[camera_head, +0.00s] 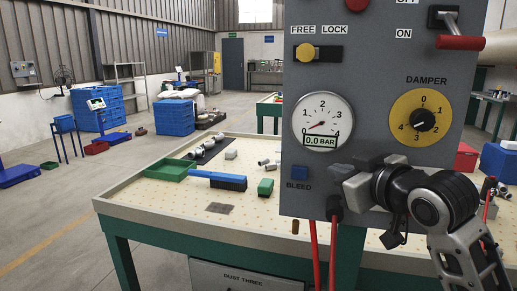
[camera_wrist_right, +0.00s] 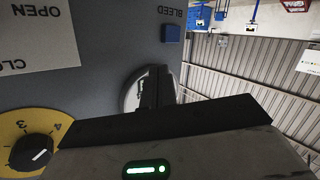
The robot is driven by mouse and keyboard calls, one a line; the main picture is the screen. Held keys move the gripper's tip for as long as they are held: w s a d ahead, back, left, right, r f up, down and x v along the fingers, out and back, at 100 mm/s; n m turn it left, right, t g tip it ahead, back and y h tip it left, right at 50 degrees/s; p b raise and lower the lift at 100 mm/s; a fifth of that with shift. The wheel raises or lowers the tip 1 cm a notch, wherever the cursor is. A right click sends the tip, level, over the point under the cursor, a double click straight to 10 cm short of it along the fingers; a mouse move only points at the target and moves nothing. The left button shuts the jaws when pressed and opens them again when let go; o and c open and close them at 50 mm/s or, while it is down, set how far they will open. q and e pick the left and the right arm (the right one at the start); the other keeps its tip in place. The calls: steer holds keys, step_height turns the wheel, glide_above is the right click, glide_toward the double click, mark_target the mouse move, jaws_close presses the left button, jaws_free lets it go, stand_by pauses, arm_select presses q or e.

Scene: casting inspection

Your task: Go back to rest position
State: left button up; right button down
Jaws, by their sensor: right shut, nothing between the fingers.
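My right gripper (camera_head: 345,178) is in front of the lower part of a grey upright control panel (camera_head: 377,80), right of the blue BLEED button (camera_head: 300,172). Its fingers are shut with nothing between them. In the upside-down right wrist view, the dark fingers (camera_wrist_right: 152,92) stand before the panel and partly cover the round gauge (camera_wrist_right: 131,92). The BLEED button (camera_wrist_right: 171,33) is clear of them there. Whether the fingers touch the panel is unclear. My left gripper is not in view.
The gauge (camera_head: 322,122) reads 0.0 BAR. A yellow DAMPER dial (camera_head: 421,117), yellow FREE/LOCK knob (camera_head: 305,52) and red-handled lever (camera_head: 460,42) are on the panel. Red hoses (camera_head: 314,252) hang below. A green tray (camera_head: 170,169) and brush (camera_head: 217,180) lie on the table (camera_head: 150,200).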

steer(key=s+d+f+m+g+h, duration=0.15)
steer(key=s+f, duration=0.25)
steer(key=f, duration=0.4)
steer(key=s+f+m+g, duration=0.1)
steer(key=s+f+g, duration=0.1)
steer(key=s+f, duration=0.45)
steer(key=s+f+m+g+h, duration=0.1)
steer(key=s+f+g, duration=0.1)
steer(key=f, duration=0.7)
steer(key=s+d+f+m+g+h, duration=0.1)
steer(key=s+d+f+g, duration=0.3)
steer(key=s, duration=0.6)
steer(key=s+a+f+m+g+h, duration=0.1)
steer(key=s+f+g+h, duration=0.1)
steer(key=s+f, duration=0.6)
steer(key=w+a+f+t+y, duration=0.3)
steer(key=w+a+t, duration=0.2)
steer(key=t, duration=0.2)
steer(key=shift+w+a+n+t, duration=0.25)
steer(key=shift+a+n+t, duration=0.1)
steer(key=shift+a, duration=0.05)
